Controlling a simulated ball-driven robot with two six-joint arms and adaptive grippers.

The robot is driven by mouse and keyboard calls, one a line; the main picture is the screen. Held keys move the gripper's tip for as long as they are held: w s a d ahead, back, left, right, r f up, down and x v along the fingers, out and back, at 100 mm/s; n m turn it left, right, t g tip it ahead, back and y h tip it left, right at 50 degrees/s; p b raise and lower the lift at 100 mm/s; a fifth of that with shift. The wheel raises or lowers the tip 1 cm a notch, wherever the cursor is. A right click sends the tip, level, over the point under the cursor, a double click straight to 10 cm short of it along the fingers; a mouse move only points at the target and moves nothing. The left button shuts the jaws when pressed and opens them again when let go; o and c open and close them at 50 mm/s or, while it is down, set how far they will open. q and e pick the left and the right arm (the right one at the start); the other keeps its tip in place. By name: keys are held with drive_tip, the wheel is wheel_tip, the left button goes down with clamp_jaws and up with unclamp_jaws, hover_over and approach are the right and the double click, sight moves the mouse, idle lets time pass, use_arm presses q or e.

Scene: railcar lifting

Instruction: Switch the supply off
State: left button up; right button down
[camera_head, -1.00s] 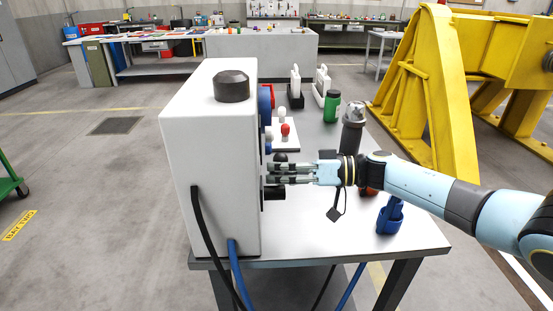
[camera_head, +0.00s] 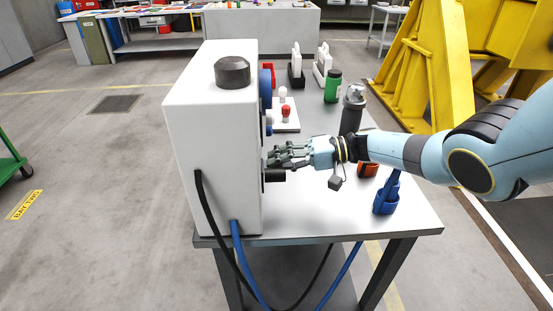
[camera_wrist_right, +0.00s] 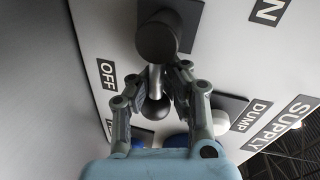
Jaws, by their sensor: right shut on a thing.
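The white control box (camera_head: 208,150) stands on the table, and its panel faces right, mostly turned away in the head view. In the right wrist view the panel (camera_wrist_right: 225,65) carries the labels OFF (camera_wrist_right: 107,74), DUMP (camera_wrist_right: 250,115) and SUPPLY (camera_wrist_right: 283,124). A lever with a dark ball end (camera_wrist_right: 155,107) stands out from the panel near OFF. My right gripper (camera_head: 272,156) is at the panel, its fingers shut on the lever from both sides. My left gripper is not in view.
A dark cylinder (camera_wrist_right: 158,38) stands out from the panel close to the fingers. On the table are a grey bottle (camera_head: 352,112), a green canister (camera_head: 333,86), a blue holder (camera_head: 386,197) and a small board with red and white knobs (camera_head: 289,126). Yellow steelwork (camera_head: 425,70) stands behind, right.

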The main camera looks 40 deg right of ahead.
drive_tip(key=shift+s+d+f+m, duration=0.15)
drive_tip(key=shift+d+f+m, duration=0.15)
drive_tip(key=shift+m, duration=0.4)
drive_tip(key=shift+s+f+b, duration=0.1)
drive_tip(key=shift+f+b, duration=0.15)
drive_tip(key=shift+b, duration=0.05)
drive_tip(key=c, duration=1.3)
unclamp_jaws()
drive_tip(key=shift+s+d, duration=0.15)
drive_tip(key=shift+d, duration=0.1)
drive_tip(key=shift+c, duration=0.2)
drive_tip(key=shift+r, duration=0.1)
drive_tip(key=shift+w+a+r, duration=0.1)
drive_tip(key=shift+w+a, duration=0.1)
drive_tip(key=shift+w, duration=0.05)
drive_tip(key=v, duration=1.2)
drive_tip(key=shift+w+d, duration=0.1)
